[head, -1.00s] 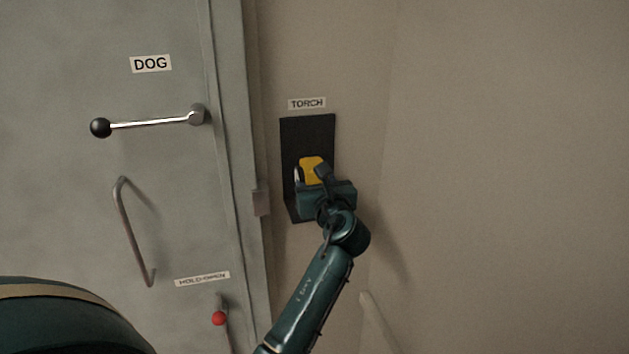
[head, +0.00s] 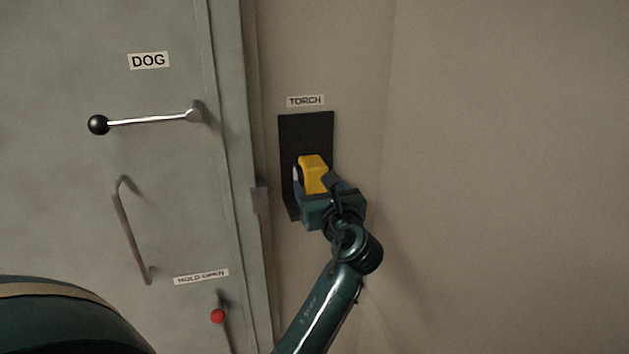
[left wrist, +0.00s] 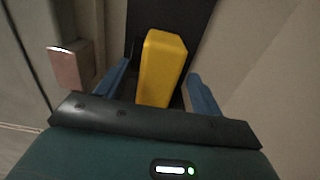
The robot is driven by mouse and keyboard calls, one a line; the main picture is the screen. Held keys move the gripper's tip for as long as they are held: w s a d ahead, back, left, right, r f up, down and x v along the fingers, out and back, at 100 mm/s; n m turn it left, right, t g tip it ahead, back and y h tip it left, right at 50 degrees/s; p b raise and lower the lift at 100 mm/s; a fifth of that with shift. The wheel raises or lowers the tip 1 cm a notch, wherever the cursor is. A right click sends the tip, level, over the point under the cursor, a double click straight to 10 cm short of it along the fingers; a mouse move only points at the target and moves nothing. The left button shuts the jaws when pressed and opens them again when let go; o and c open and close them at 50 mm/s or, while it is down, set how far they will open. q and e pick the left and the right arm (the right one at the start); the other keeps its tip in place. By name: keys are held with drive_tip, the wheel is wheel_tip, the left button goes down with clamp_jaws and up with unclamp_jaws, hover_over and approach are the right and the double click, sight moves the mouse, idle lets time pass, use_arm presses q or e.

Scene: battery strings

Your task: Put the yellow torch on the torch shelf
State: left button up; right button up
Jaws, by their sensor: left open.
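The yellow torch (head: 312,174) stands upright against the black torch shelf (head: 306,133) under the TORCH label; its base is hidden behind my gripper. It also shows in the left wrist view (left wrist: 162,68), with the shelf's black back plate (left wrist: 143,15) behind it. My left gripper (head: 318,188) is in front of the torch. In the left wrist view its blue fingers stand on either side of the torch (left wrist: 160,85), open, with a gap visible on each side. My right gripper is not in view.
A grey door at left carries a DOG lever (head: 150,121), a bent grab handle (head: 130,232) and a red-knobbed hold-open lever (head: 218,316). A small door-edge block (head: 259,200) sits just left of the shelf. The wall to the right is bare.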

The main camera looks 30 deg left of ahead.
use_arm(q)
drive_tip(key=shift+v, duration=1.45)
drive_tip(key=s+d+f+n+h, duration=0.3)
drive_tip(key=f+h, duration=0.1)
drive_tip(key=f, duration=0.3)
drive_tip(key=s+d+f+n+t+h, duration=0.1)
drive_tip(key=s+d+f+n+h, duration=0.2)
drive_tip(key=f, duration=0.4)
drive_tip(key=s+d+f+n+h, duration=0.2)
drive_tip(key=d+f+n+h, duration=0.15)
drive_tip(key=f, duration=0.45)
drive_tip(key=s+d+f+n+g+h, duration=0.1)
drive_tip(key=s+d+f+n+h, duration=0.2)
drive_tip(key=s+n, duration=0.3)
drive_tip(key=s+d+f+n+h, duration=0.3)
drive_tip(key=s+d+n+h, duration=0.1)
drive_tip(key=s+n, duration=0.3)
drive_tip(key=shift+s+d+f+g, duration=0.4)
drive_tip(key=shift+s+d, duration=0.3)
drive_tip(key=shift+s, duration=0.45)
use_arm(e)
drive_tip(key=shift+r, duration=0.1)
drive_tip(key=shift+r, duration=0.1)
